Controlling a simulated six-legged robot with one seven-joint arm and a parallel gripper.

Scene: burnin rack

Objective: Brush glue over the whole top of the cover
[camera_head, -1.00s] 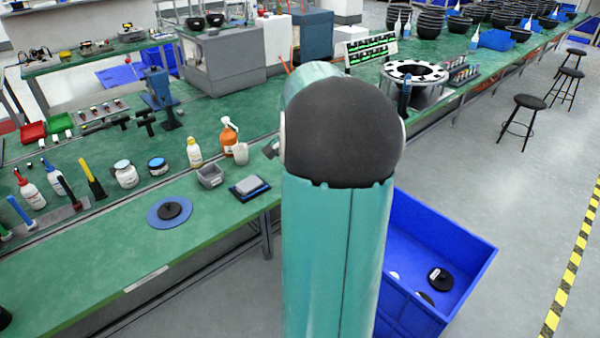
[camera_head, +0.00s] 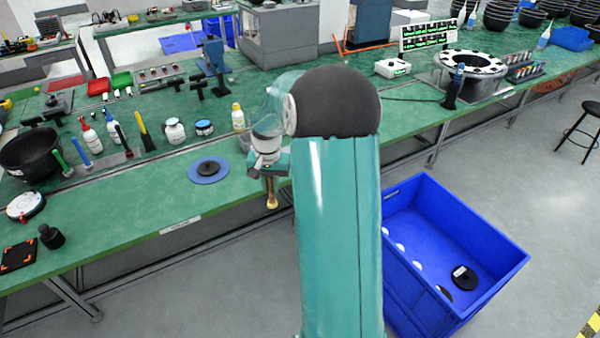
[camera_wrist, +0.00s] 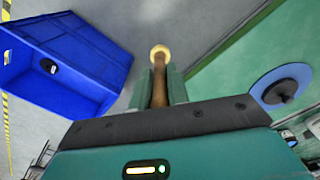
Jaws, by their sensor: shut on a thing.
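The cover is a black disc with a small raised knob (camera_head: 209,168). It lies on a round blue mat (camera_head: 221,173) on the green bench, and in the wrist view the black cover (camera_wrist: 280,91) shows at the right. My gripper (camera_wrist: 160,85) is shut on a brush with a brown handle (camera_wrist: 160,92) and a pale yellowish round tip. The brush (camera_head: 271,194) hangs tip down in front of the bench edge, to the right of the cover and apart from it. I cannot tell whether glue is on the cover or on the brush.
A white jar (camera_head: 174,131), a blue-lidded jar (camera_head: 204,128) and a yellow-capped bottle (camera_head: 238,118) stand behind the mat. A blue crate (camera_head: 455,215) with black discs stands on the floor at right.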

